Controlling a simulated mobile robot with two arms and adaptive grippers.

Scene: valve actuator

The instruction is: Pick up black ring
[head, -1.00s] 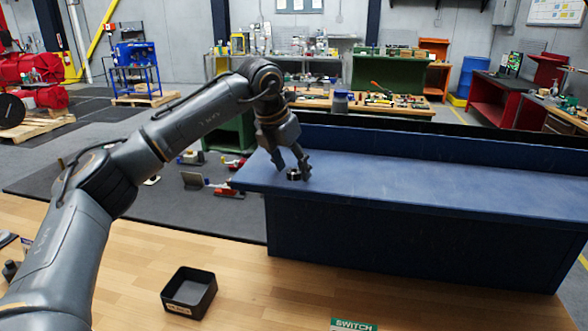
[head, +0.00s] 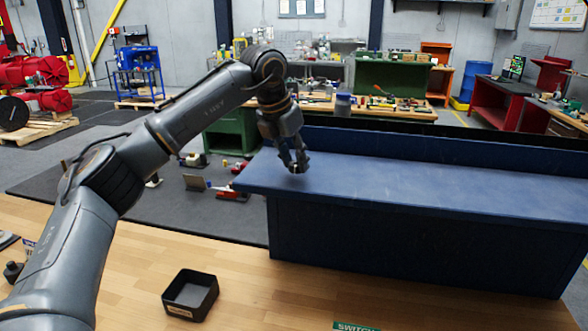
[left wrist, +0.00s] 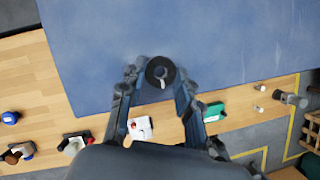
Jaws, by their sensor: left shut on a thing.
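The black ring (left wrist: 168,65) shows in the left wrist view between the two fingertips, with a light centre. My left gripper (head: 297,167) is over the near left part of the blue bench (head: 420,195) in the head view. Its fingers are shut on the ring, which is mostly hidden by them there. The ring looks to be at or slightly above the bench top; I cannot tell the exact gap. My right gripper is not in view.
A black open bin (head: 190,295) stands on the wooden surface (head: 120,245) in front. The blue bench has a raised back wall and its top to the right is clear. A cluttered workbench (head: 375,105) stands behind.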

